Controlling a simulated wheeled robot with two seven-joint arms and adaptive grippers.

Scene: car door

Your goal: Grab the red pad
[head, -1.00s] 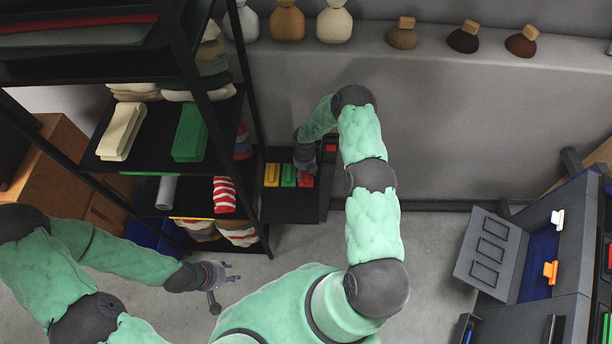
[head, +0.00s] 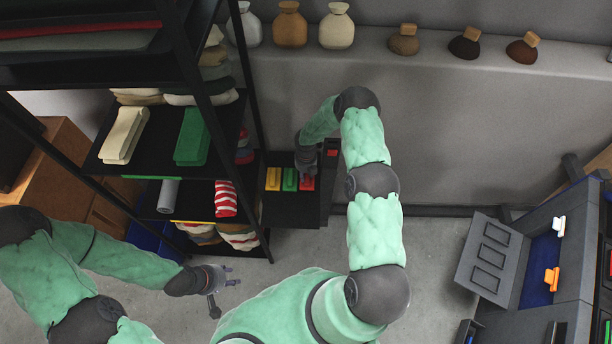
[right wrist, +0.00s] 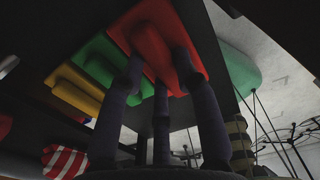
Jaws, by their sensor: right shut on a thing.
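The red pad (head: 308,183) lies at the right end of a row of pads on a low black shelf, beside a green pad (head: 290,179) and a yellow pad (head: 273,179). My right gripper (head: 306,171) reaches down onto the red pad. In the right wrist view its fingers are shut on the raised grip of the red pad (right wrist: 150,40), with the green pad (right wrist: 103,62) and yellow pad (right wrist: 75,92) to the left. My left gripper (head: 225,283) is empty, its fingers spread, above the floor at the lower left.
A black shelf rack (head: 250,100) with folded cloths and bags stands left of my right arm. A grey cabinet (head: 570,250) with an open panel is at the right. Floor between is clear.

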